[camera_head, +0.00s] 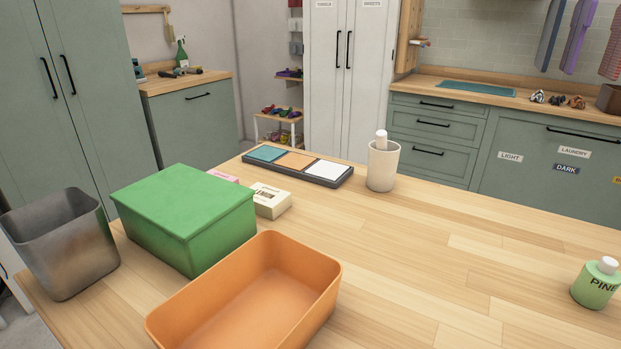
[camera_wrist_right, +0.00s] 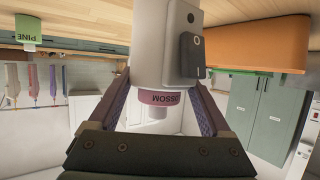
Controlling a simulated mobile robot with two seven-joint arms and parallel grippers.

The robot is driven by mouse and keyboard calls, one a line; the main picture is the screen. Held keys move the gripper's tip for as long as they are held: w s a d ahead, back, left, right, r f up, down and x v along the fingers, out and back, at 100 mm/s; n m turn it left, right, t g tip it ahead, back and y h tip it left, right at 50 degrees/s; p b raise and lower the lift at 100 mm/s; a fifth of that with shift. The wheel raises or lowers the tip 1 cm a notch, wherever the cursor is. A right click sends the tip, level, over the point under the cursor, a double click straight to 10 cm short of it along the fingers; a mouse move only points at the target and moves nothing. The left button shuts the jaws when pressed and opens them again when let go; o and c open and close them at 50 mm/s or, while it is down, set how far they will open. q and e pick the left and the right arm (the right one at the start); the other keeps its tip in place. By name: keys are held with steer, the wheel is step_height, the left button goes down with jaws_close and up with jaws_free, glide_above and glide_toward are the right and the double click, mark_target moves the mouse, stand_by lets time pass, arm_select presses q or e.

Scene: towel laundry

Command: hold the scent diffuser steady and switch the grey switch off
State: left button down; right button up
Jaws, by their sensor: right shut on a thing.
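The scent diffuser (camera_wrist_right: 152,48) is a pale cylinder with a pink bottle (camera_wrist_right: 156,98) in its end, lettered "...OSSOM". It shows in the right wrist view, which is upside down, and its base is cut off by the frame edge. The grey switch (camera_wrist_right: 190,58) is a dark rocker on the diffuser's side, with a white ring mark by one end. I cannot tell which way it is pressed. My right gripper (camera_wrist_right: 163,84) is shut on the diffuser, with a finger on each side of its body. Neither gripper shows in the head view.
An orange bin (camera_head: 315,290), a green box (camera_head: 185,215) and a metal bin (camera_head: 60,250) stand on the wooden table's left side. A pale cup (camera_head: 382,170) and a tray (camera_head: 335,181) with three coloured squares are farther back. A PINE bottle (camera_head: 594,288) is at right. The table's middle is clear.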

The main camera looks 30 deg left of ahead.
steer(key=shift+d+f, duration=0.1)
steer(key=shift+f, duration=0.05)
steer(key=o, duration=1.4)
steer(key=shift+o, duration=0.2)
